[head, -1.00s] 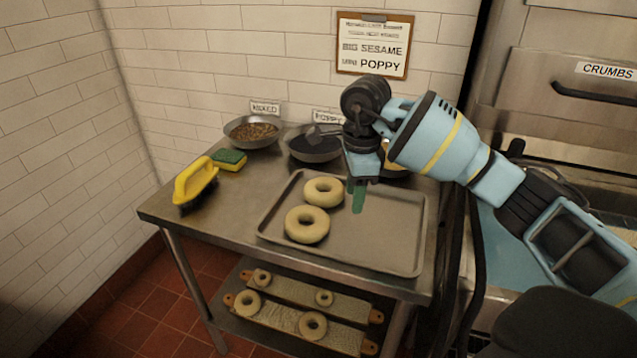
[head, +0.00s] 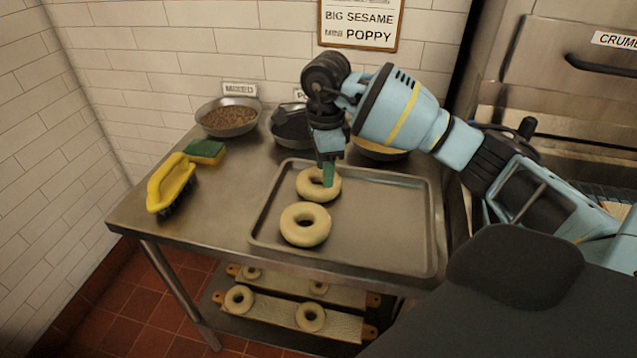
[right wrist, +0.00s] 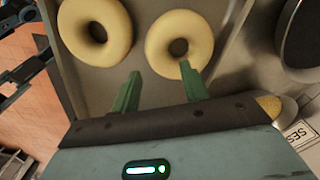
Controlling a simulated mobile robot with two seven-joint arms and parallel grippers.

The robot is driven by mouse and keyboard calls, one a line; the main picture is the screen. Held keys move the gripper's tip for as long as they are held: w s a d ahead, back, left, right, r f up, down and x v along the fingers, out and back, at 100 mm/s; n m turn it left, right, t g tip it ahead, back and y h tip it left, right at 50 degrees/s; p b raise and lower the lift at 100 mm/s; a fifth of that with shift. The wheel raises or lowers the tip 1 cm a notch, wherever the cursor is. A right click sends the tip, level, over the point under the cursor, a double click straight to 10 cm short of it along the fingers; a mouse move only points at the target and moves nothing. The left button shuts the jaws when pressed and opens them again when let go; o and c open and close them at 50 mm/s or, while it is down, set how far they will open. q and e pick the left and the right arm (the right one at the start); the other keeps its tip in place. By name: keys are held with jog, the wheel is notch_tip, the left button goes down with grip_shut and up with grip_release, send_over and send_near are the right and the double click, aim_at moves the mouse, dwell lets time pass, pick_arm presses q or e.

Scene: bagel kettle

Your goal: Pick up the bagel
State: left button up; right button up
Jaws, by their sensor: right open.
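Two pale bagels lie flat on a metal tray (head: 400,240) on the steel table. The far bagel (head: 304,187) is towards the bowls and the near bagel (head: 317,238) is in front of it. My right gripper (head: 328,172) is open, its green fingers pointing down at the right part of the far bagel. In the right wrist view, the far bagel (right wrist: 158,38) is just beyond the open fingers, with one fingertip overlapping its edge in the picture. The near bagel (right wrist: 74,30) is to its left. I cannot tell whether the finger touches. My left gripper is not in view.
Bowls stand behind the tray, including a seed bowl (head: 228,118) and a dark bowl (head: 288,128). A yellow brush (head: 170,182) and a green sponge (head: 206,148) lie at the left. The tray's right half is clear. Boards with more rings rest on the lower shelf.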

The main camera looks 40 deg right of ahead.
aim_at(322, 188)
jog(key=shift+a+f, duration=0.15)
jog(key=shift+f, duration=1.15)
jog(key=shift+a+f, duration=0.15)
jog(key=shift+f, duration=1.1)
jog(key=c, duration=0.8)
jog(key=shift+o, duration=0.2)
notch_tip(322, 188, up, 10)
